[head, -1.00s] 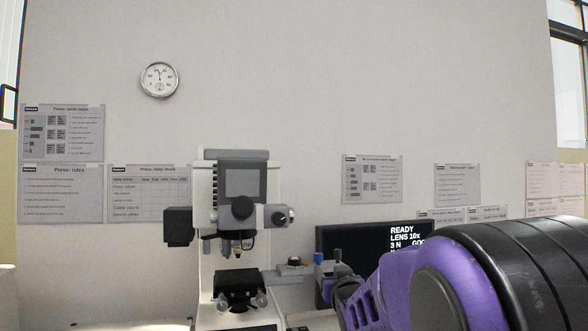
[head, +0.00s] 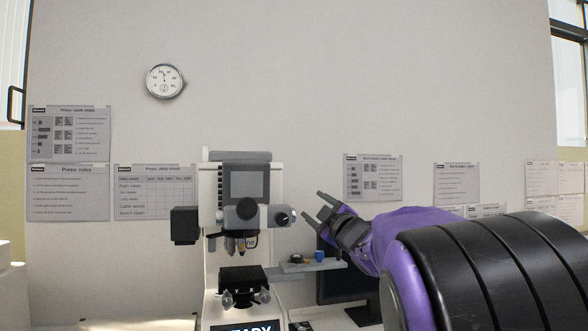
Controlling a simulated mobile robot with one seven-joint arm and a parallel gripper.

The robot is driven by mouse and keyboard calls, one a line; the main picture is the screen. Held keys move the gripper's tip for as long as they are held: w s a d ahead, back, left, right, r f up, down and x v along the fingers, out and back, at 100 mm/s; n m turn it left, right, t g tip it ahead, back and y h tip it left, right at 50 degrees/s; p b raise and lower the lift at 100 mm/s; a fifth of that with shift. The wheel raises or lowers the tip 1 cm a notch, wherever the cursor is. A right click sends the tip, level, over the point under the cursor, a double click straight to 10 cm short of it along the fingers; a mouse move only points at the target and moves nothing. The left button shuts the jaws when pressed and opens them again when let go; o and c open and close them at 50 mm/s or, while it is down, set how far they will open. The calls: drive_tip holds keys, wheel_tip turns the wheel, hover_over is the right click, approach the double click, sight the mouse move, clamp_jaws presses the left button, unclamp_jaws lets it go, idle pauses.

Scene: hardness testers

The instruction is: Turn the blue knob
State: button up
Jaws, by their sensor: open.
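The hardness tester (head: 212,262) stands in the middle of the head view, with a grey screen on its head. A small blue piece (head: 319,256) sits on a grey shelf (head: 305,266) to the right of the tester; I cannot tell whether it is the blue knob. My gripper (head: 314,207) is open and empty, pointing left. It is just right of the side knob in the picture and above the blue piece.
A dark monitor (head: 338,289) stands behind my arm, partly hidden by it. A small dark round thing (head: 297,258) lies on the shelf left of the blue piece. A wall clock (head: 165,81) and several posters hang behind. The space above the tester is clear.

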drive_tip(key=s+a+r+n+g+y, duration=0.3)
drive_tip(key=r+n, duration=0.5)
drive_tip(key=n, duration=0.5)
drive_tip(key=shift+s+a+r+y+p, duration=0.4)
drive_tip(key=shift+a+y+p, duration=0.1)
drive_tip(key=shift+a, duration=0.7)
